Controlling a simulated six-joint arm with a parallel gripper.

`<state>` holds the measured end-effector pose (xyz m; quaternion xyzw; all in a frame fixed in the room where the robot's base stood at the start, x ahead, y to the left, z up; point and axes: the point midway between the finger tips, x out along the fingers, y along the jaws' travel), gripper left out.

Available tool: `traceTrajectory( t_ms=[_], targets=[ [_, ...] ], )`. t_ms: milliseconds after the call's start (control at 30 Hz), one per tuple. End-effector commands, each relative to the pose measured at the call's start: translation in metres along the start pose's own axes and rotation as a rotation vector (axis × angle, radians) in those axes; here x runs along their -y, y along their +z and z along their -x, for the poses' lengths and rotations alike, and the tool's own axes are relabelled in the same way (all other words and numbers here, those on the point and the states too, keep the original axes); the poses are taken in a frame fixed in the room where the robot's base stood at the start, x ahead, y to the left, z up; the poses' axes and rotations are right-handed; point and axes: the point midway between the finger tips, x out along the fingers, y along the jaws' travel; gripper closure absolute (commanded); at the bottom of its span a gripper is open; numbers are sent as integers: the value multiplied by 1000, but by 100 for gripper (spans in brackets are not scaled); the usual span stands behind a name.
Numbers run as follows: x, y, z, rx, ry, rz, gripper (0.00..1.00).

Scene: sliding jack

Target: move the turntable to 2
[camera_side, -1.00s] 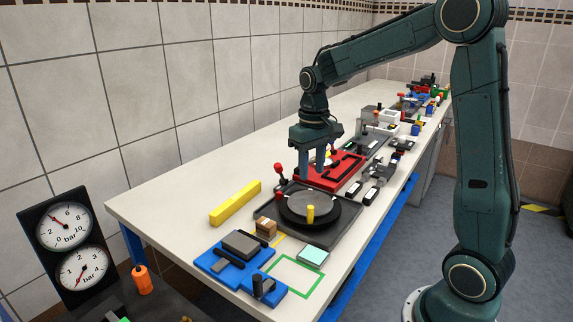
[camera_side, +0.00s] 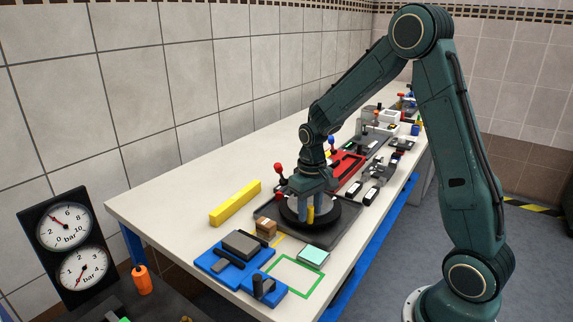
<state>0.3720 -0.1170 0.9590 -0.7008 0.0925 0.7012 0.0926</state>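The turntable (camera_side: 331,221) is a round dark disc on a flat dark grey base (camera_side: 301,243). A short upright yellow peg (camera_side: 310,217) stands on the disc. My gripper (camera_side: 310,211) points straight down over the disc, with its fingers low at the peg. The two grey fingers show close to the peg's sides, and the peg is partly hidden by them. I cannot tell whether the fingers press on the peg or stand a little apart from it. No number marks on the turntable can be read at this size.
A red-knobbed lever (camera_side: 279,175) stands at the base's far left. A yellow bar (camera_side: 235,204) lies left, a brown box (camera_side: 266,228) and a pale green block (camera_side: 313,257) nearer. A blue fixture (camera_side: 226,264) is front left. A red fixture (camera_side: 347,170) lies behind my gripper.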

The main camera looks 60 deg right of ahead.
Motion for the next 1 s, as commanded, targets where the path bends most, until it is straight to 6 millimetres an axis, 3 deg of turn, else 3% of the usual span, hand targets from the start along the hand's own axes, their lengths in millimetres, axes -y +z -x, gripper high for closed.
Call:
traceTrajectory(
  t_ms=[300,500,1000],
  targets=[
    [0,0,-2,0,0,0,62],
    [0,0,-2,-1,0,0,100],
    [-2,2,-1,-1,0,37,100]
  ],
)
